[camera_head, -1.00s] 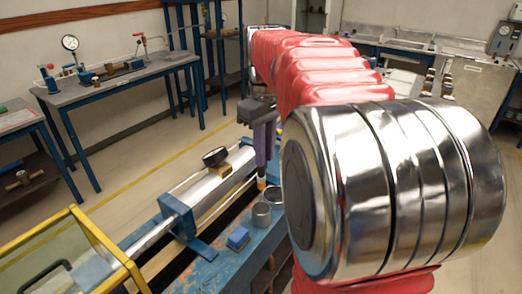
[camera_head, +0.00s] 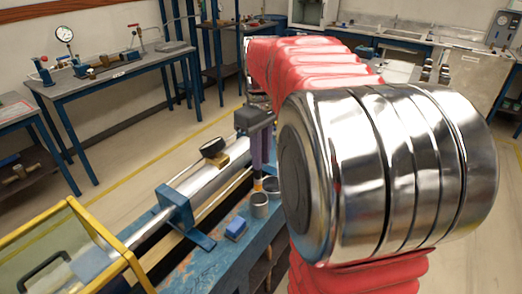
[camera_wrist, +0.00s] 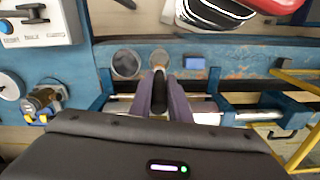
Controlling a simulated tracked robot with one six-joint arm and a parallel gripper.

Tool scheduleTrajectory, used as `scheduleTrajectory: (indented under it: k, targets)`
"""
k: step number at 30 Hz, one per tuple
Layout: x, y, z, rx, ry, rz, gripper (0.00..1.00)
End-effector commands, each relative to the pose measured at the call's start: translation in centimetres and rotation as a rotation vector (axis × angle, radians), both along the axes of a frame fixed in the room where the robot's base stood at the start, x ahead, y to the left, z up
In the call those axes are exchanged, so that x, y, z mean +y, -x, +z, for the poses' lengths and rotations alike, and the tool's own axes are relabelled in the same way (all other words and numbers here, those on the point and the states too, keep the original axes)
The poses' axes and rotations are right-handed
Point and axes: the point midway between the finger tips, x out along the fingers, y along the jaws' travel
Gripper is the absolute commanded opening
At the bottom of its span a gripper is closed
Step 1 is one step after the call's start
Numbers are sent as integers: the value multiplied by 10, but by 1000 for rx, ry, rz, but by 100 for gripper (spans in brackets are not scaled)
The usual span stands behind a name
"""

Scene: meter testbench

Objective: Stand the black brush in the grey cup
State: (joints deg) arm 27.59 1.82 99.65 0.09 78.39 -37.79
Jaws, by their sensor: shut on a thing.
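My gripper (camera_head: 262,160) is shut on the black brush, its two dark purple fingers pointing down at the blue bench. In the wrist view my gripper (camera_wrist: 160,86) has the black handle of the brush (camera_wrist: 159,96) between its fingers, with a pale tip beyond. In the head view the fingers hide most of the brush; only an orange and white end (camera_head: 258,185) shows below them.
A blue block (camera_head: 235,228) sits nearer on the bench. A metal cylinder rig with a gauge (camera_head: 214,148) runs alongside on the left.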

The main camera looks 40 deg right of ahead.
Motion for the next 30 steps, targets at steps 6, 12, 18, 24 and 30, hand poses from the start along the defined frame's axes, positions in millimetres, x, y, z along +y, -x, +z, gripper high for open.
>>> scheduleTrajectory:
  k: [6, 12, 18, 24, 30]
  targets:
    - [0, 0, -13, 1, 0, 0, 0]
    - [0, 0, -24, 1, -1, 0, 0]
    - [0, 0, -35, 1, -1, 0, 0]
    - [1, 0, -46, 1, -1, 1, 0]
    - [1, 0, -58, 1, -1, 1, 0]
